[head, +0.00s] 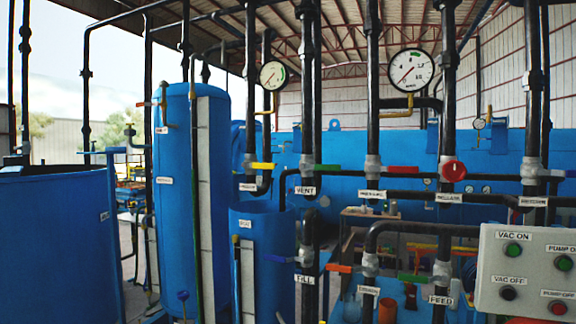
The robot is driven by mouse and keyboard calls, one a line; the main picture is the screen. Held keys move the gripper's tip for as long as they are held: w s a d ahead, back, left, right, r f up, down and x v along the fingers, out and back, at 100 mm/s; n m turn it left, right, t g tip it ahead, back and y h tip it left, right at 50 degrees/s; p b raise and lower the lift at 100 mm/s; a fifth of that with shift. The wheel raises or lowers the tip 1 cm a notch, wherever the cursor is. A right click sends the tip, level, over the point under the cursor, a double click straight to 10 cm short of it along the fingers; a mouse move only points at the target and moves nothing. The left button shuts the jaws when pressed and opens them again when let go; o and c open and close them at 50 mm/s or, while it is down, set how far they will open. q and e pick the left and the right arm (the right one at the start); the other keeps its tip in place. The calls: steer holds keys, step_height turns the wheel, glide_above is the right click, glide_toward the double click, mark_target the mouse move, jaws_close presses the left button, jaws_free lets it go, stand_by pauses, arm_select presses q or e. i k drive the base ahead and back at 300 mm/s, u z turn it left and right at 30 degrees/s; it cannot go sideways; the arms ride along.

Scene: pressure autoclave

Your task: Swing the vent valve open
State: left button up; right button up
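The white VENT label (305,190) sits on a black vertical pipe near the middle of the head view. Just above it is a grey valve body (307,162), which I take to be the vent valve. A short green lever handle (327,168) points right from it, roughly level and across the upright pipe. Neither of my grippers shows in the head view, so I cannot see anything held or touching the valve.
A yellow lever (263,166) is close on the left, and a red lever (403,169) and red round knob (453,171) are on the right. Upright pipes stand close together. Blue tanks (190,200) are at left, and a control panel (528,270) is at lower right.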

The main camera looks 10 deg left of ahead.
mark_target(322, 167)
steer(key=u, duration=0.05)
steer(key=i, duration=0.9)
steer(key=z, duration=0.4)
